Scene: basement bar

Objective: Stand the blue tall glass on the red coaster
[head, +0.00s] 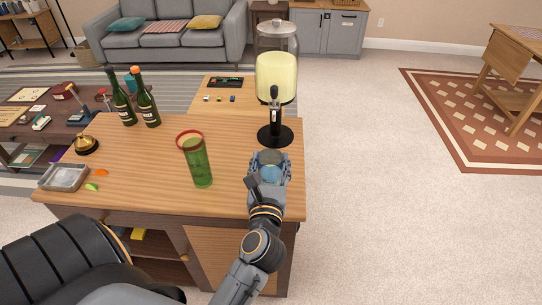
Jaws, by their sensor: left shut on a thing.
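My left gripper (270,165) is at the right part of the wooden bar counter, in front of the drink dispenser. It is shut around a blue glass (270,173), seen from above between the fingers. The fingers hide most of the glass, so I cannot tell whether its base touches the counter. My right gripper is not in view.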

